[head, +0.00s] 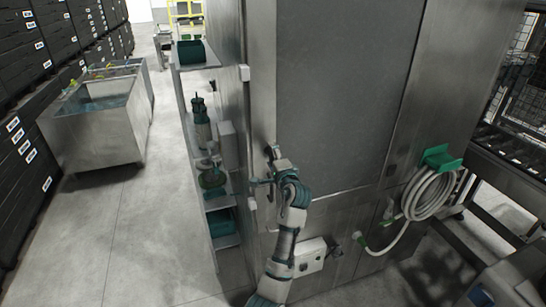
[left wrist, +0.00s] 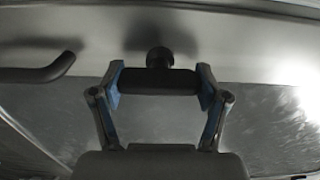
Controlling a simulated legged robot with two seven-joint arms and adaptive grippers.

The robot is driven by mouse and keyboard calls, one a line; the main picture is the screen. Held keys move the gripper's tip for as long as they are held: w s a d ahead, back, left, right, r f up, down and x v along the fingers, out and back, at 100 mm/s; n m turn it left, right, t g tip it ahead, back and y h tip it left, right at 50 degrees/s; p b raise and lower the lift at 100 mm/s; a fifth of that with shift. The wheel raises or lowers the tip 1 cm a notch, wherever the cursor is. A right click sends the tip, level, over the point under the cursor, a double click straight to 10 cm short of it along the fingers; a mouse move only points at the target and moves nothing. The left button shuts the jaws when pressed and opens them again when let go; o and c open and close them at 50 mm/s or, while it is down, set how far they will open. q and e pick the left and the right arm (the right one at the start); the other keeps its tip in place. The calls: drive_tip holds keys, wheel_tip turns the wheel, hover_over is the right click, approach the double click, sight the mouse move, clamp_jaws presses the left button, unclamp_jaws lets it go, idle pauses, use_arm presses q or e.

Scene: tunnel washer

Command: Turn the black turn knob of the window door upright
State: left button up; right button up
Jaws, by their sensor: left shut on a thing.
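The black turn knob (left wrist: 158,82) shows in the left wrist view as a dark bar with a round black stem (left wrist: 159,57) behind it. It lies crosswise in that picture, between the blue-padded fingers of my left gripper (left wrist: 157,92), which is shut on the bar's two ends. In the head view my left gripper (head: 268,178) is at the left edge of the grey metal door (head: 335,90). The knob is too small and covered there to tell its tilt. My right gripper is not in view.
A dark curved handle (left wrist: 38,74) is left of the knob in the left wrist view. Right of my arm hang a coiled hose (head: 430,195) on a green holder and a white box (head: 311,256). A shelf (head: 222,220) with green items stands left.

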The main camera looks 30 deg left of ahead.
use_arm(q)
drive_tip(key=shift+f, duration=0.2)
drive_tip(key=o, duration=1.2)
drive_tip(key=shift+c, duration=0.2)
drive_tip(key=shift+w+a, duration=0.1)
drive_tip(key=shift+a, duration=0.05)
drive_tip(key=v, duration=1.2)
drive_tip(key=shift+a, duration=0.1)
